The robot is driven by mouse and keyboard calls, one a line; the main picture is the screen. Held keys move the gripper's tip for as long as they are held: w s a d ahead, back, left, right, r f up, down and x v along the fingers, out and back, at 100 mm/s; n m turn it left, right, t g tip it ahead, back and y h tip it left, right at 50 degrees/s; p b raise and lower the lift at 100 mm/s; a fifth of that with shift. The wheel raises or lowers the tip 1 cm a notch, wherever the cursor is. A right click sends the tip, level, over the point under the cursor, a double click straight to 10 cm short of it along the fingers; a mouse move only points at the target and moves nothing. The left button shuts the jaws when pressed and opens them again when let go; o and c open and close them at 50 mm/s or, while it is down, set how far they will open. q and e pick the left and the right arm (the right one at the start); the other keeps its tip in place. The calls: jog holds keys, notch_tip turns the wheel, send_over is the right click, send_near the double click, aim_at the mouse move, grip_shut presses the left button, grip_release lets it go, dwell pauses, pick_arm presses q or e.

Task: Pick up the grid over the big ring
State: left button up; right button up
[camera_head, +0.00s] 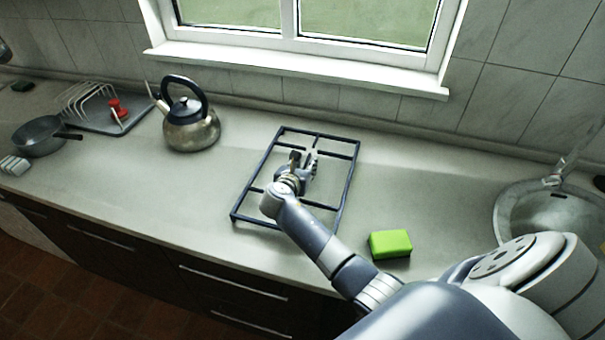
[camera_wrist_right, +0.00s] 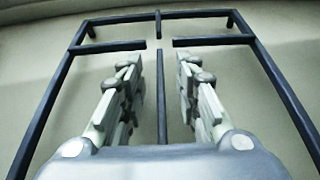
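The dark blue-grey grid (camera_head: 350,184) lies on the pale countertop left of the green sponge. It also shows in the right wrist view (camera_wrist_right: 204,41), with a long middle bar and crossbars. My right gripper (camera_head: 303,160) is over the middle of the grid. In the right wrist view the two fingers of my right gripper (camera_wrist_right: 158,85) are apart, with the grid's middle bar seen between them. I cannot tell whether the fingers touch the bar. No separate big ring can be made out. My left gripper is not in view.
A green sponge (camera_head: 390,243) lies right of the grid, near the front edge. A metal kettle (camera_head: 191,133) stands to the left. A pan (camera_head: 40,138) and dish rack (camera_head: 119,122) are farther left. A sink (camera_head: 545,212) is at right. The counter between kettle and grid is clear.

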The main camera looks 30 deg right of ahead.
jog(key=shift+c, duration=0.2)
grip_shut()
jog(key=shift+r, duration=0.15)
jog(key=shift+r, duration=0.15)
